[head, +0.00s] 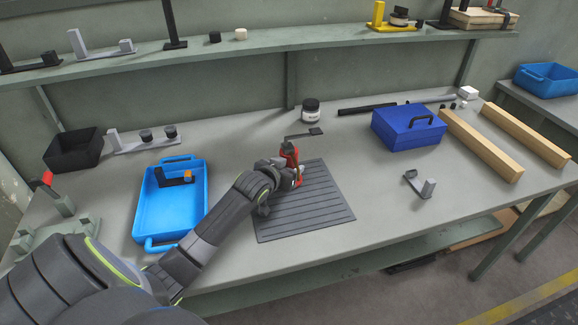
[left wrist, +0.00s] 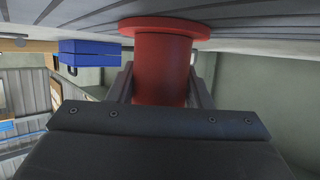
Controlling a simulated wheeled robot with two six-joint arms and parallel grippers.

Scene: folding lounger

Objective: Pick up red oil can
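The red oil can (head: 290,151) stands upright at the ribbed dark mat (head: 320,205), its thin dark spout pointing right in the head view. My left gripper (head: 291,174) is at the can, and the arm hides part of it in the head view. In the left wrist view, which is upside down, the can's red body (left wrist: 162,70) lies between the two fingers, which appear to press on both sides. Its wide base is at or very near the mat; I cannot tell if there is a gap. My right gripper is not in view.
A blue tray (head: 142,212) holding a small dark tool is left of the arm. A blue toolbox (head: 408,130) and wooden beams (head: 480,146) are to the right. A dark-lidded jar (head: 310,112) stands behind the can. A grey bracket (head: 419,186) lies right of the mat.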

